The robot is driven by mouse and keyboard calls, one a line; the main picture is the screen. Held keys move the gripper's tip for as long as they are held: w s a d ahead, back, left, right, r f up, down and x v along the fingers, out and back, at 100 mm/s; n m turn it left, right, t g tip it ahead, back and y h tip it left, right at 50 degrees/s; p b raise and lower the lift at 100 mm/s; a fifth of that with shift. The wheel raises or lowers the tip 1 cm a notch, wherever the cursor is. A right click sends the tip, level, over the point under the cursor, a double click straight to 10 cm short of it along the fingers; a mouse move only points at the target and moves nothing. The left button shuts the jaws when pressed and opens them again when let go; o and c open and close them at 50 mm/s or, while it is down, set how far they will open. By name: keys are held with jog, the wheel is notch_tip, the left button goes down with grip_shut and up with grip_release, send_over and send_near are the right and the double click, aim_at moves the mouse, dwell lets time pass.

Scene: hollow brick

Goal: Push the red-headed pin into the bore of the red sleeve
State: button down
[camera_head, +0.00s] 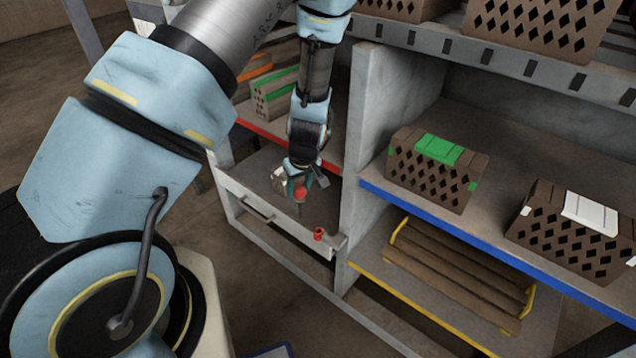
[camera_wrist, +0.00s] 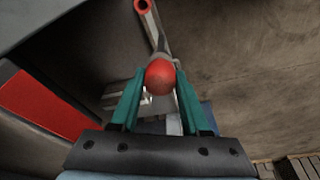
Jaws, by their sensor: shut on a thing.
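The red-headed pin (camera_head: 300,193) is held in my gripper (camera_head: 299,184), its round red head up and its shank pointing down. In the wrist view the red head (camera_wrist: 160,77) sits between the two teal fingers of my gripper (camera_wrist: 159,88), which are shut on it. The red sleeve (camera_head: 319,233) stands upright at the front right corner of the small grey bench. It also shows at the top of the wrist view as a red ring (camera_wrist: 143,5) with a dark bore, apart from the pin. Most of the pin's shank is hidden behind its head there.
A grey shelf post (camera_head: 352,150) stands right of the bench. A blue-edged shelf (camera_head: 480,235) holds hollow bricks with green (camera_head: 432,170) and white (camera_head: 575,230) marks. A yellow-edged tray (camera_head: 455,280) lies below. A red-edged shelf (camera_head: 262,128) is behind my gripper.

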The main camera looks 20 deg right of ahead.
jog(key=s+d+r, duration=0.2)
jog(key=s+d, duration=0.1)
jog(key=d, duration=0.1)
jog(key=shift+d+f+b, duration=0.2)
jog(key=shift+f+b, duration=1.9)
jog(key=shift+f, duration=0.7)
notch_tip(320, 180, down, 8)
jog(key=b, duration=0.5)
jog(key=shift+f+b, duration=0.15)
jog(key=shift+b, duration=0.15)
dwell(2.3)
jog(key=shift+c, duration=1.5)
grip_release()
jog(key=shift+s, duration=0.1)
jog(key=v, duration=1)
jog(key=shift+r+b, duration=0.3)
jog(key=shift+r, duration=0.05)
